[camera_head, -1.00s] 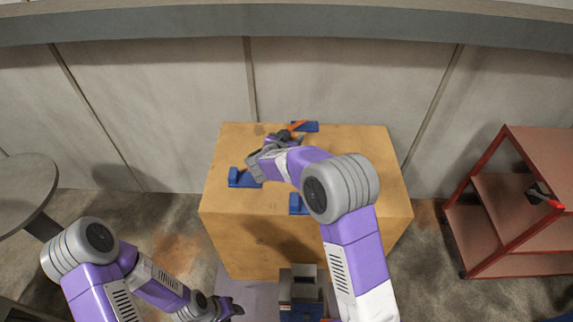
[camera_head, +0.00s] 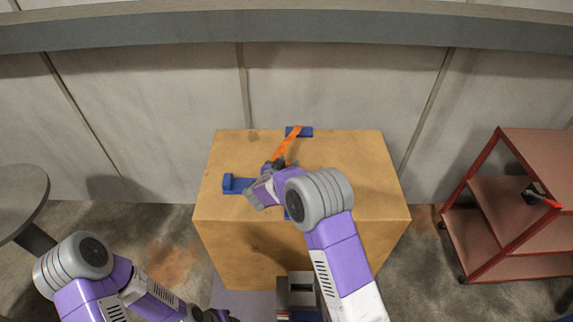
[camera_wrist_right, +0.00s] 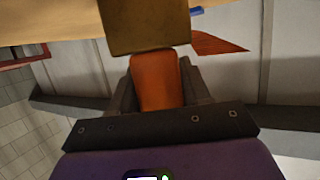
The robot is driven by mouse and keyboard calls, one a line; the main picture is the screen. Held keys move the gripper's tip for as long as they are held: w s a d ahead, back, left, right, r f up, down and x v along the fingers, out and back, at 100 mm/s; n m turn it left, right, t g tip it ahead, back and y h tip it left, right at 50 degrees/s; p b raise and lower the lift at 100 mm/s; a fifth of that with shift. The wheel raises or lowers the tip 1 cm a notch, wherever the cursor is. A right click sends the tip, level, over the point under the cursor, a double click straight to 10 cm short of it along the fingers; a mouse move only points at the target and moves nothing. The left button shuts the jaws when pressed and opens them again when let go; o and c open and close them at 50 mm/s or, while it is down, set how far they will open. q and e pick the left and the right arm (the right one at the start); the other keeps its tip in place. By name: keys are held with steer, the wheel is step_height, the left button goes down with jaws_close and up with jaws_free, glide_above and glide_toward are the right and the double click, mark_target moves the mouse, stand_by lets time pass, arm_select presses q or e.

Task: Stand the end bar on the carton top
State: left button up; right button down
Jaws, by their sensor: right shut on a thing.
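The carton (camera_head: 350,170) is a large tan box in the middle of the head view. My right gripper (camera_head: 279,163) is over its top, shut on an orange bar (camera_head: 288,144) that slants up and right past the fingers. In the right wrist view the fingers (camera_wrist_right: 155,82) clamp an orange piece (camera_wrist_right: 155,85). A brown-gold block (camera_wrist_right: 145,25) stands just beyond it, and I cannot tell whether they are joined. I cannot tell whether the bar touches the carton. My left gripper (camera_head: 216,315) is low at the bottom edge, mostly cut off.
Blue pieces lie on the carton top: one at the left (camera_head: 238,185), one at the back (camera_head: 305,132), one (camera_head: 287,214) partly behind my right arm. A red-framed shelf cart (camera_head: 510,200) stands right, a round grey table (camera_head: 22,195) left. A wall is behind.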

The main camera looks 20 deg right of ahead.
steer(key=shift+f, duration=0.15)
steer(key=c, duration=0.5)
jaws_free()
steer(key=p+v, duration=0.1)
steer(key=v, duration=1.1)
steer(key=shift+s, duration=0.1)
